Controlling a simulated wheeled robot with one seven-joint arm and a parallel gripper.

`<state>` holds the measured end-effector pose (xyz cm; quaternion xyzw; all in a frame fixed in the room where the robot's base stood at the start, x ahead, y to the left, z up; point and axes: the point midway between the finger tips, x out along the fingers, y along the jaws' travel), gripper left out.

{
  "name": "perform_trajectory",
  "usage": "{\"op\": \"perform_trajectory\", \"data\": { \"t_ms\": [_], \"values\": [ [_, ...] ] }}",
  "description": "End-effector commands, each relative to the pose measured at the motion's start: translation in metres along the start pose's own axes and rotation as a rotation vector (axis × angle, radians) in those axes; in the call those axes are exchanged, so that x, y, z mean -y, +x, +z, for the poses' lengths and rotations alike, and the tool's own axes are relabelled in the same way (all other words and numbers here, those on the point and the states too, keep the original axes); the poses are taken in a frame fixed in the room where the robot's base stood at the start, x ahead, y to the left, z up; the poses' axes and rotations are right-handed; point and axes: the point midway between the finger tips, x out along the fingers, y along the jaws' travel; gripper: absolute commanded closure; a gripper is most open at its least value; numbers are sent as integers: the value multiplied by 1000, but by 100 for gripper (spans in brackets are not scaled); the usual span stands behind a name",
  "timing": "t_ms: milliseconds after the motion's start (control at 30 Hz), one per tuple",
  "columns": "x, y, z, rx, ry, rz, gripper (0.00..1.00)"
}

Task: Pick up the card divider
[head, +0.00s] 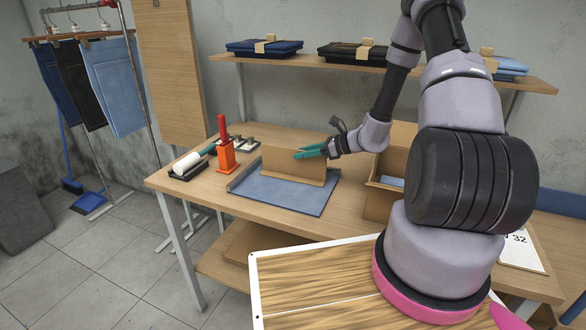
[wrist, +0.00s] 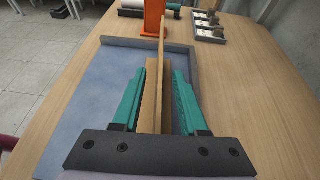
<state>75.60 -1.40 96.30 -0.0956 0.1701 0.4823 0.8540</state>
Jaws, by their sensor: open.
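The card divider (head: 285,165) is a brown cardboard sheet standing upright on a blue-grey tray (head: 278,194) on the table. In the wrist view the divider (wrist: 160,62) shows edge-on, running away from me. My gripper (head: 312,152) is at the divider's upper right part. In the wrist view my open gripper (wrist: 158,85) has one teal finger on each side of the divider, with a gap on both sides. The divider's lower edge is partly hidden by the fingers and gripper body.
An orange holder (head: 226,157) with a red-handled tool, a white roll (head: 187,163) and small metal parts stand at the table's left. An open cardboard box (head: 384,190) stands right of the tray. Folded jeans (head: 264,47) lie on the shelf above.

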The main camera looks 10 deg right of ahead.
Motion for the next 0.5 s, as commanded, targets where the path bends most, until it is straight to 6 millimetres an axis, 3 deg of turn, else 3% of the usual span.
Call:
{"op": "perform_trajectory", "data": {
  "t_ms": [133,233,267,500],
  "values": [
    [0,0,0,0,-1,0,57],
    [0,0,0,0,-1,0,96],
    [0,0,0,0,-1,0,100],
    [0,-1,0,0,-1,0,100]
  ]
}}
